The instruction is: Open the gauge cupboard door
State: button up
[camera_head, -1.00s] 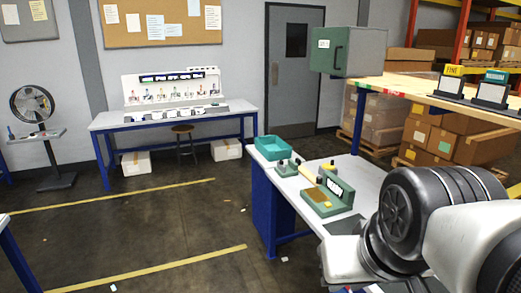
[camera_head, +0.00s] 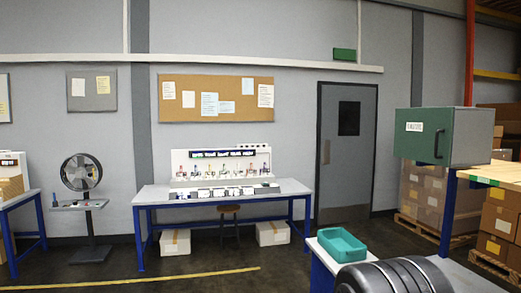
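The gauge cupboard (camera_head: 470,138) is a grey box with a green front, at the right of the head view. Its green door (camera_head: 423,135) carries a white label and a dark vertical handle (camera_head: 438,144). The door looks shut. The cupboard stands at the end of a raised wooden shelf on a blue post. My arm shows only as a dark ribbed joint at the bottom right, below the cupboard and apart from it. My gripper is out of the frame.
A teal tray (camera_head: 342,244) sits on the near bench, below and left of the cupboard. A blue-framed bench (camera_head: 222,197) with a pen rack stands at the back wall. A grey door (camera_head: 345,150) is behind. Cartons on pallets stand at right. Open floor lies at left.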

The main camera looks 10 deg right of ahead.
aim_at(422, 135)
jog(key=i+j+z, duration=0.2)
jog(key=i, duration=0.25)
jog(key=i+z, duration=0.25)
jog(key=i, duration=0.2)
jog(key=i+j+z, duration=0.2)
jog(key=i+z, duration=0.2)
jog(key=z, duration=0.2)
jog(key=i+j+z, duration=0.2)
jog(key=z, duration=0.2)
jog(key=i+j+z, duration=0.2)
jog(key=z, duration=0.2)
jog(key=i+j+z, duration=0.15)
jog(key=z, duration=0.25)
jog(key=k+j, duration=0.05)
jog(key=j, duration=0.05)
